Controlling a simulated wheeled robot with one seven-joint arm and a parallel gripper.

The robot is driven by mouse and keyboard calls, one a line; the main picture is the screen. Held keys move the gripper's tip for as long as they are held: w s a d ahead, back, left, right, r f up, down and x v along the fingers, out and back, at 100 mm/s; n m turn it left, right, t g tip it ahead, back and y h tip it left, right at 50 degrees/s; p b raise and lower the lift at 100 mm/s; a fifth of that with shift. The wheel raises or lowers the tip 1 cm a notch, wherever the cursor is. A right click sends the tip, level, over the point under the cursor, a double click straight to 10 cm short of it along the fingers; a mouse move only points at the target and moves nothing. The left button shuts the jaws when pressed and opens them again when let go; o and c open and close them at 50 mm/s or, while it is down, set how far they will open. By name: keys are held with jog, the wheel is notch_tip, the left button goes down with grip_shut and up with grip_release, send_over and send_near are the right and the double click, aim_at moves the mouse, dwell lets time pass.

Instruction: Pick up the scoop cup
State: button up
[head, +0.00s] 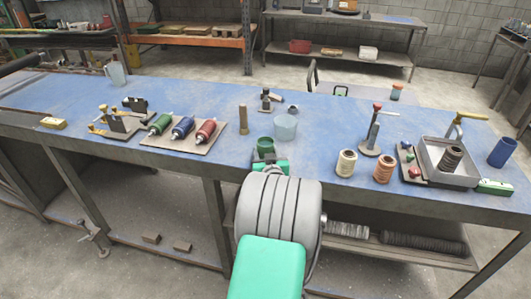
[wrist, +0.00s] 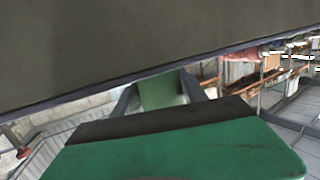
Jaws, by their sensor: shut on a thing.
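The scoop cup (head: 265,144) appears to be the small dark green cup at the front middle of the blue bench, its open top facing up. My gripper (head: 266,158) is at the bench's front edge, shut on this cup. In the wrist view the green side of the cup (wrist: 157,92) shows between my two dark fingers. I cannot tell whether the cup touches the bench or is just above it. My arm hides the area below it.
A translucent cup (head: 285,128) stands just right and behind. Thread spools (head: 346,163) stand to the right, and a board with coloured bottles (head: 183,134) lies to the left. A dark flat surface (wrist: 120,45) fills the top of the wrist view.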

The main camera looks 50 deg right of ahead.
jog(key=c, duration=0.6)
jog(key=shift+c, duration=0.4)
jog(key=shift+r, duration=0.15)
